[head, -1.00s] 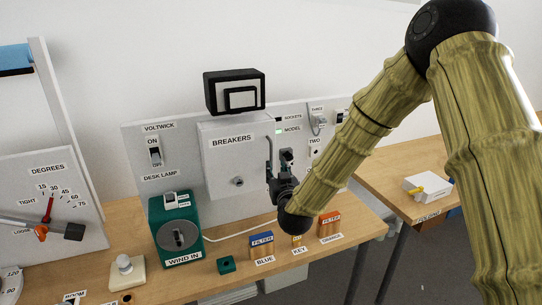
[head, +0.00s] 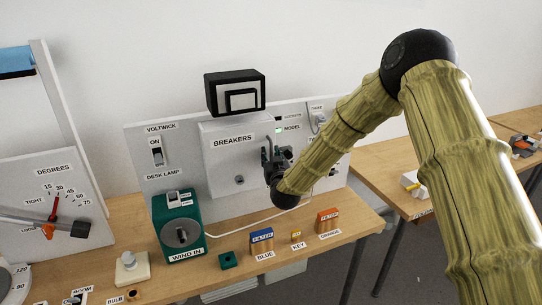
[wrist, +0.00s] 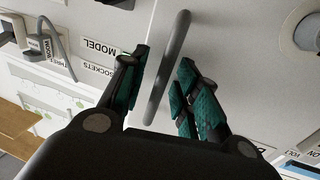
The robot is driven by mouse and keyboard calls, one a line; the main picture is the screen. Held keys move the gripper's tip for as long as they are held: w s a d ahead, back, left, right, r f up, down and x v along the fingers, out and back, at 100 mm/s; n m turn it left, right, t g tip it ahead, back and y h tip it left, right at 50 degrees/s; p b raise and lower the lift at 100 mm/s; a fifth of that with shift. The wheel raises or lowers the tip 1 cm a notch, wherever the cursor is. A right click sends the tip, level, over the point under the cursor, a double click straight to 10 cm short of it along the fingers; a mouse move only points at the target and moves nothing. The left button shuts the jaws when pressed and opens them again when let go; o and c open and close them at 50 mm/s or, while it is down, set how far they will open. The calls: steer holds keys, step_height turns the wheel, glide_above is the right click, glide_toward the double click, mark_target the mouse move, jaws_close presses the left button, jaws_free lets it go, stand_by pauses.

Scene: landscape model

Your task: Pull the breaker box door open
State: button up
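The breaker box door (head: 222,168) is a light grey panel labelled BREAKERS, with a round knob (head: 239,180) low on it. It looks shut. A grey bar handle (wrist: 168,70) stands upright along the door's right edge; in the head view it is partly hidden by my gripper (head: 272,160). In the wrist view my gripper (wrist: 163,72) is open, with one teal-padded finger on each side of the handle. Gaps show between both fingers and the bar.
A black-framed box (head: 235,92) sits above the panel. The green WIND IN box (head: 178,228) stands in front at left. Blue (head: 261,241) and orange (head: 327,221) filter blocks lie near the table's front edge. Sockets with plugs (wrist: 45,42) are beside the handle.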

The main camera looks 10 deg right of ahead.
jaws_close()
steer(key=shift+s, duration=0.2)
